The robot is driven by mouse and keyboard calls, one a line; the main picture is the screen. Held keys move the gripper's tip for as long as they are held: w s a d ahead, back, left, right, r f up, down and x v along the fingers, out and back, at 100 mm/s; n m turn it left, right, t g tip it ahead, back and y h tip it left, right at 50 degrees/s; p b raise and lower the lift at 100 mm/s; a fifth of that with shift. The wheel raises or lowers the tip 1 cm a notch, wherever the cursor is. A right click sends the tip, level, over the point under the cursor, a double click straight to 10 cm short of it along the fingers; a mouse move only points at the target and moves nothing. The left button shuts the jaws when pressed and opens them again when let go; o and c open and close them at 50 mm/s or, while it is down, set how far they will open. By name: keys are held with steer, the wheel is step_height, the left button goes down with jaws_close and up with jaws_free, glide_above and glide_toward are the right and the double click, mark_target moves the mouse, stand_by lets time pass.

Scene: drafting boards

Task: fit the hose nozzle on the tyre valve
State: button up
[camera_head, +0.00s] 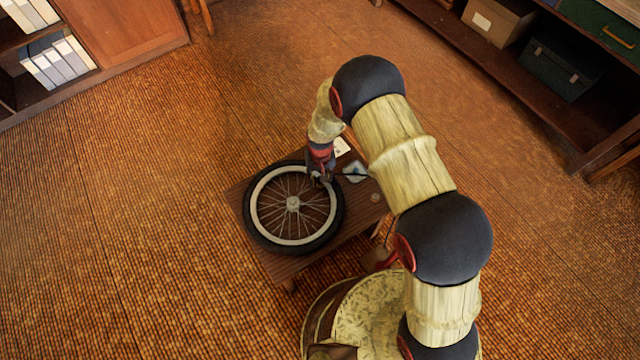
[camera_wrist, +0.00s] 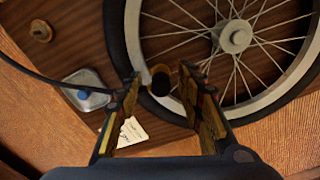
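The tyre (camera_head: 340,222) is part of a spoked wheel with a pale rim lying flat on a low wooden table; it also shows in the wrist view (camera_wrist: 117,40). My gripper (camera_wrist: 160,76) points down over the wheel's edge, at its upper right in the head view (camera_head: 322,180). Its fingers stand apart on either side of a dark round piece with a brass-coloured ring (camera_wrist: 160,77), seemingly the hose nozzle, above the rim. A black hose (camera_wrist: 45,80) runs in from the left and passes behind the left finger. I cannot make out the valve, or whether the fingers touch the nozzle.
Shelves stand at the upper left and upper right.

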step_height(320, 180, up, 12)
stand_by(0.6)
steer(key=s+d+g, duration=0.1)
steer(key=s+d, duration=0.1)
steer(key=s, duration=0.3)
steer(key=s+d+r+m+t, duration=0.1)
steer(key=s+d+r, duration=0.5)
steer(key=r, duration=0.8)
steer(key=s+d+r+t+p, duration=0.1)
steer(key=s+d+r+t, duration=0.2)
steer(key=r, duration=1.1)
steer(key=s+d+r+m+t+p, duration=0.1)
steer(key=s+d+r+t, duration=0.1)
steer(key=s+d+r, duration=0.7)
step_height(320, 180, up, 5)
steer(key=shift+s+d+r+m+t, duration=0.1)
steer(key=shift+s+d+m+t, duration=0.25)
steer(key=shift+d, duration=0.25)
